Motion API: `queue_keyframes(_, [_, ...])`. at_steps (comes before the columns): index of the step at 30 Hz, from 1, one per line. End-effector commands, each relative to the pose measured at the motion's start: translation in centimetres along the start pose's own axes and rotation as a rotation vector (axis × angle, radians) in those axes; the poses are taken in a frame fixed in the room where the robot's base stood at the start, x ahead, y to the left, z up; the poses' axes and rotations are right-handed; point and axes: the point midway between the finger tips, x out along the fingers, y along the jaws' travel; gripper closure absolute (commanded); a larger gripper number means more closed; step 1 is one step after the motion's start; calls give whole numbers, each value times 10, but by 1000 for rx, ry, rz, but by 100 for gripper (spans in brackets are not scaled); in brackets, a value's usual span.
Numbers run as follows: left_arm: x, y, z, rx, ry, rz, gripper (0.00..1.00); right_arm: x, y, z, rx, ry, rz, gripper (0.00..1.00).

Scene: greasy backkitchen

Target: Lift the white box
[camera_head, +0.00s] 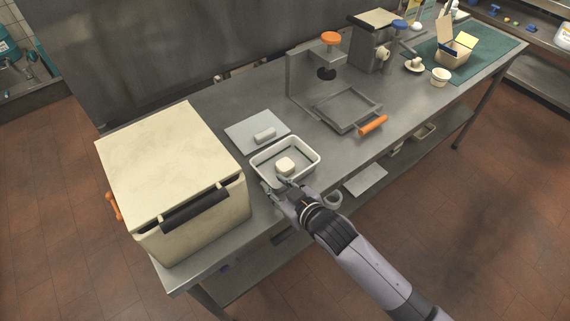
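A small white block-like box (285,165) sits inside a shallow white tray (310,148) on the steel bench. A large cream-white box (165,150) with a lid and a dark front handle stands at the bench's left end. My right gripper (277,186) is at the near edge of the white tray, just in front of the small white box. Its fingers overlap the tray rim in the picture; whether they touch or grip it is unclear. My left gripper is not in view.
A grey board (240,130) with a small block lies behind the tray. A press-like stand (306,80) with an orange knob and a grey plate with an orange handle (373,125) are to the right. A green mat (490,48) with several items covers the far right end.

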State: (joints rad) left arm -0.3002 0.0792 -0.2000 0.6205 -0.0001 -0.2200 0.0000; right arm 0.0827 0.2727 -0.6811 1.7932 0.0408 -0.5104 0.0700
Motion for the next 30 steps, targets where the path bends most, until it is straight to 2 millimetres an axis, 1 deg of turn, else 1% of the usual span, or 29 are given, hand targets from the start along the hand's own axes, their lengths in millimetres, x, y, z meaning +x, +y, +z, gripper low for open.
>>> queue_keyframes(1, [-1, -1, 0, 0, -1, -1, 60, 5, 0, -1, 0, 0, 0, 72])
queue_keyframes(8, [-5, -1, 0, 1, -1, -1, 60, 18, -2, -2, 0, 0, 0, 72])
queue_keyframes(13, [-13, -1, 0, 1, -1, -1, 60, 40, -6, -5, 1, -1, 0, 72])
queue_keyframes(15, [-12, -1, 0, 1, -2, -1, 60, 50, -6, -4, 0, 0, 0, 72])
queue_keyframes(18, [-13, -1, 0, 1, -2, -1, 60, 59, -6, -3, 0, 0, 0, 72])
queue_keyframes(21, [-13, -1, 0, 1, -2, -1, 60, 62, -7, -3, 0, 1, -1, 72])
queue_keyframes(27, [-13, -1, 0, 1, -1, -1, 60, 63, -6, -2, 0, 0, -1, 72])
queue_keyframes(30, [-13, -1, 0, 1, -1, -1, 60, 62, -6, -2, 0, 0, -1, 78])
